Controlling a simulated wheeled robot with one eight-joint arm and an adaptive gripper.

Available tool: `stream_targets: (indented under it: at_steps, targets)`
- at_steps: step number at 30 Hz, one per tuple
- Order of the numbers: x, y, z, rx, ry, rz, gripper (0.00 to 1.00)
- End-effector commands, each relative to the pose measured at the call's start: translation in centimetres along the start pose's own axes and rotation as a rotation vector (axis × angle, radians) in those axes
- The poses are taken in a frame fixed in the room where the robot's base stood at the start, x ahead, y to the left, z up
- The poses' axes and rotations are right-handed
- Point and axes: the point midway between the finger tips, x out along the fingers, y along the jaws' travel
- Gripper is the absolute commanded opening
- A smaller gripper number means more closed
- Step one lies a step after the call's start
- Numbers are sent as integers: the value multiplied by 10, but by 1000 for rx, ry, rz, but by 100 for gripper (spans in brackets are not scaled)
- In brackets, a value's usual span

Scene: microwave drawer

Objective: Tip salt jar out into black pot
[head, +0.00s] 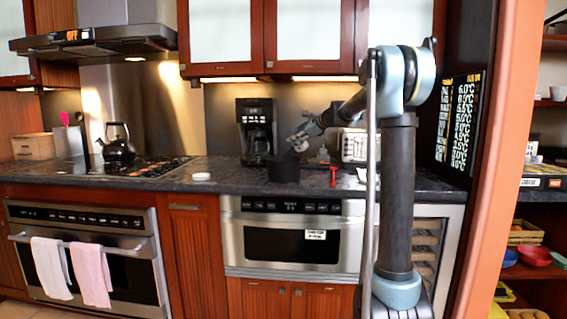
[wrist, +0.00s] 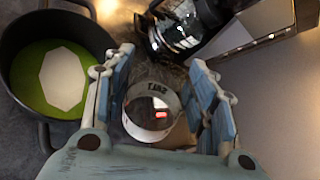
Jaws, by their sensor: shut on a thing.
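The black pot (head: 284,170) stands on the dark counter in front of the coffee maker. In the wrist view the pot (wrist: 17,72) is at the upper left, with a green layer and a pale, many-sided patch inside. The salt jar (wrist: 151,110), round and glassy with a pale rim and lettering, sits between the fingers of my gripper (wrist: 161,62), which is shut on it. The jar is beside the pot in that view, not over its opening. In the head view my gripper (head: 299,138) is just above and right of the pot; the jar is too small to make out.
The coffee maker (head: 256,128) stands behind the pot. A toaster (head: 354,145) and a red item (head: 333,176) are to the right. A white round item (head: 201,176) lies left of the pot, and a kettle (head: 117,145) is on the stove. The counter left of the pot is mostly clear.

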Motion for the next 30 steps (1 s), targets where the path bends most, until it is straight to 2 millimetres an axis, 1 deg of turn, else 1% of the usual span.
stream_targets:
  at_steps: [1,6,9,10,20,30]
  targets:
    - [-1,-6,-5,67,-26,18,27]
    - [-3,-18,-14,299,-125,89,27]
    - [-5,-24,-17,421,-176,127,27]
    - [-5,-24,-17,438,-184,134,27]
    - [-6,-24,-14,438,-183,135,27]
    - [-17,-38,4,437,-183,134,27]
